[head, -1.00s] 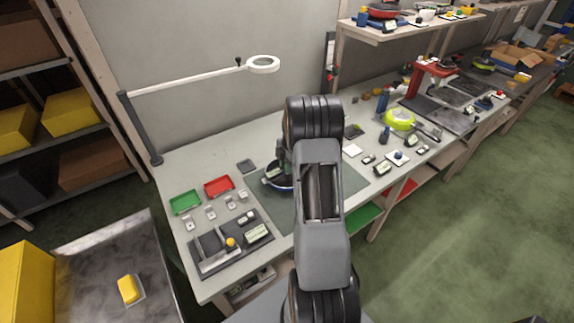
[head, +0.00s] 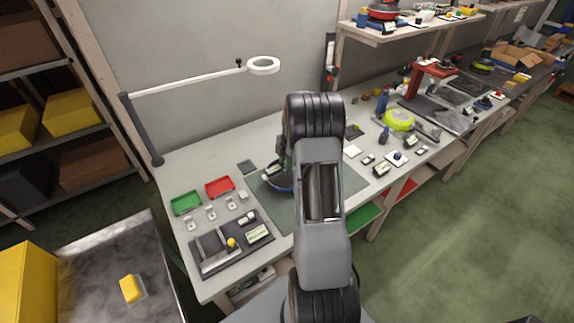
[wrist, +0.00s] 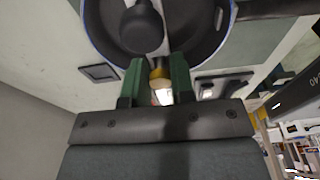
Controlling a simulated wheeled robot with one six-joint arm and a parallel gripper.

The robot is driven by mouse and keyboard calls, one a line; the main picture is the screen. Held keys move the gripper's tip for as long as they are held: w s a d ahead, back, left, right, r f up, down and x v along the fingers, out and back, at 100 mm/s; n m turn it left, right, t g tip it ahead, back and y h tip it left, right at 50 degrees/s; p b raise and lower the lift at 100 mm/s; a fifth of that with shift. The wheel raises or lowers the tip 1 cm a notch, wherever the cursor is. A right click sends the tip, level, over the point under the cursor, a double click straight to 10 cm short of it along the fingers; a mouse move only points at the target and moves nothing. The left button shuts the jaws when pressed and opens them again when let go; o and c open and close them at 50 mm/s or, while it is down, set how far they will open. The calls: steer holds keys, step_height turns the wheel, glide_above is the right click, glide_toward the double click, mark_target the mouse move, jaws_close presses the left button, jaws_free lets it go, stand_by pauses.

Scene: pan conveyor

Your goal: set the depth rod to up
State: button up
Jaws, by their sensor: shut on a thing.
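My gripper (wrist: 158,80) shows in the wrist view with two green fingers. They are shut on a slim part with a brass-coloured collar (wrist: 160,74), which I take to be the depth rod. A dark rounded knob (wrist: 142,28) sits just beyond it, seemingly on the same part. Behind lies a dark pan with a blue rim (wrist: 210,40). In the head view the pan (head: 272,181) rests on the bench mat, partly hidden by my arm. The fingertips and the rod are hidden there. I cannot tell whether the rod is up or down.
A green tray (head: 186,203) and a red tray (head: 219,187) stand left of the mat. A dark fixture board (head: 225,262) lies at the bench's front left. A magnifier lamp (head: 263,65) reaches over the back. A lime-green pan (head: 398,120) and small items lie to the right.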

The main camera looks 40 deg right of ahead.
steer(key=shift+r+p, duration=0.3)
steer(key=shift+r, duration=0.45)
steer(key=shift+r, duration=0.1)
steer(key=o, duration=0.3)
steer(key=shift+o, duration=0.2)
steer(key=shift+r+p, duration=1.35)
steer(key=shift+r, duration=1.15)
